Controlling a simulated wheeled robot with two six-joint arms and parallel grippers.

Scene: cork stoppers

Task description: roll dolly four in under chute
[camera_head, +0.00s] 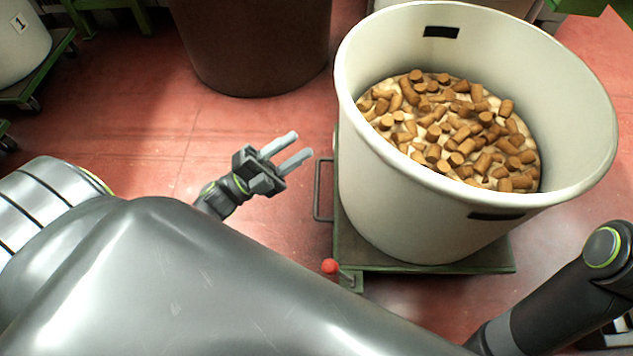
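A large off-white tub (400,185) with cork stoppers (450,130) in it stands on a green dolly (430,262). No number shows on this tub's visible side. The dolly has a grey bar handle (317,190) on its left side and a red-knobbed lever (330,266) at its near left corner. My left gripper (291,148) is open and empty, a little left of the handle and apart from it. My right arm comes in at the lower right; its gripper is not clearly visible. No chute is in view.
A tub marked 1 (20,35) stands on a green dolly (45,62) at the upper left. A dark brown round container (250,45) stands behind. The red floor (150,120) is clear between them and my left gripper.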

